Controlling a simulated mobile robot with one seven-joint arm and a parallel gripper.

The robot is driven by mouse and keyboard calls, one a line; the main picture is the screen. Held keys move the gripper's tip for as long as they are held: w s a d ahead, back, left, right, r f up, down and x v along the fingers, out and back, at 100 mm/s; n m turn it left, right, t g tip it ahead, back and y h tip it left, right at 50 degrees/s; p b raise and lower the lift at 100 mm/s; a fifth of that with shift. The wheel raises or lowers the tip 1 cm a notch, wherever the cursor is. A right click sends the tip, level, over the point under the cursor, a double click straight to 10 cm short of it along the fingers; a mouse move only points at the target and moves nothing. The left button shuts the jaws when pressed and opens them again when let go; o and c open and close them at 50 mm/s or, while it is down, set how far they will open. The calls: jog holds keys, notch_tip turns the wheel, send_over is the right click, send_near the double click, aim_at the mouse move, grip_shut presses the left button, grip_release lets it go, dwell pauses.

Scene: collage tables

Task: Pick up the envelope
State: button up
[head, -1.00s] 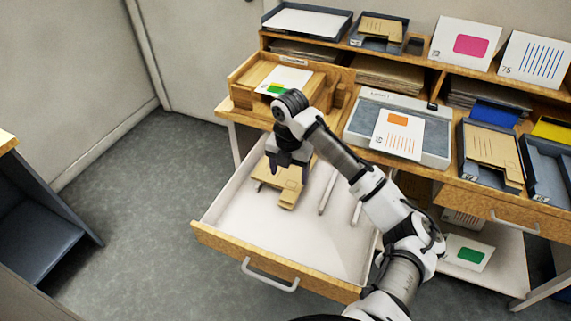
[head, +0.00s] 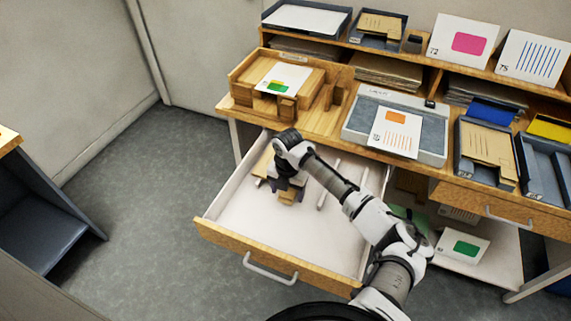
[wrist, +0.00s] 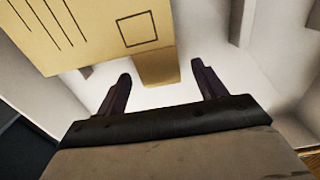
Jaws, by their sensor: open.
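The tan envelope (wrist: 95,30), with printed lines and a stamp square, lies in the open drawer. In the head view its left part (head: 262,162) shows beside my gripper (head: 284,188); the rest is hidden behind the gripper. A tan block-like piece (wrist: 157,70) sticks out from under the envelope's near edge. In the wrist view my gripper (wrist: 161,76) is open, its two dark fingers apart with nothing held between them. The fingertips are close to the envelope's near edge, and the tan piece shows between them.
The white drawer (head: 290,240) has raised walls around my gripper. The drawer's left and front floor is bare. The desk (head: 318,118) above holds a wooden tray (head: 240,98) and a grey tray (head: 433,150).

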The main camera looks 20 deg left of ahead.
jog(key=c, duration=1.1)
jog(key=shift+o, duration=0.2)
jog(key=shift+s+r, duration=0.1)
jog(key=shift+r, duration=0.05)
jog(key=shift+r+b, duration=0.15)
jog(key=shift+b, duration=0.4)
notch_tip(320, 180, up, 11)
jog(key=b, duration=0.2)
jog(key=s+b, duration=0.1)
jog(key=s, duration=0.5)
jog(key=s+b, duration=0.1)
jog(key=s, duration=0.6)
jog(key=s+b, duration=0.1)
jog(key=s, duration=0.5)
jog(key=shift+s+a, duration=0.3)
jog(key=shift+s, duration=0.1)
